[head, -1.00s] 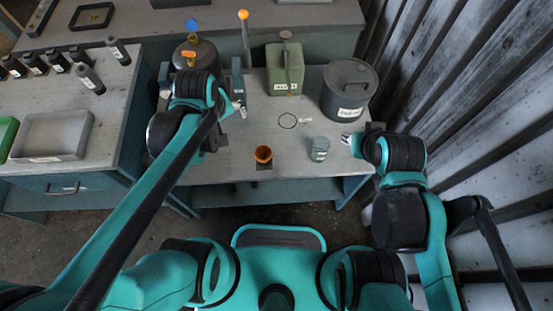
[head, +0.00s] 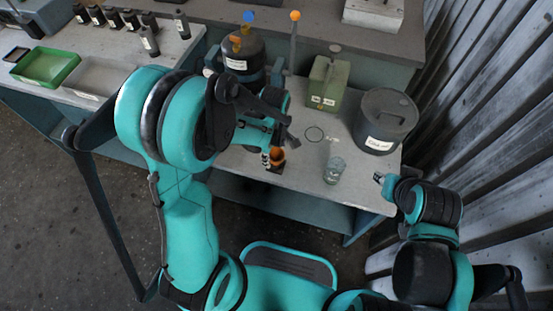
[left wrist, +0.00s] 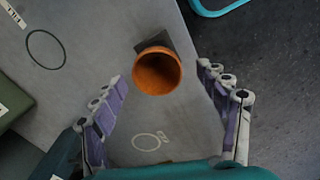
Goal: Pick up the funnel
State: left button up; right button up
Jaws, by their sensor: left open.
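The orange funnel (head: 277,157) stands near the front edge of the workbench, its round mouth facing up. In the left wrist view the funnel (left wrist: 158,80) sits over a small dark square piece, and I look down into its mouth. My left gripper (head: 278,147) is at the funnel in the head view, partly covering it. In the left wrist view its fingers (left wrist: 160,73) are spread wide, with the funnel's mouth between and slightly beyond the tips; no contact shows.
A glass jar (head: 334,171) stands right of the funnel. Behind are a green can (head: 328,84), a dark lidded bucket (head: 384,122) and a dark round vessel (head: 243,58). A drawn circle (left wrist: 46,49) marks bare bench. A corrugated wall (head: 490,120) closes the right side.

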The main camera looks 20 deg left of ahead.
aim_at(276, 154)
pick_arm(q)
notch_tip(276, 154, down, 4)
jog(key=shift+w+d+r+b, duration=0.15)
jog(key=shift+r+b, duration=0.1)
jog(key=shift+b, duration=0.4)
jog(key=shift+r, duration=0.15)
jog(key=c, duration=1)
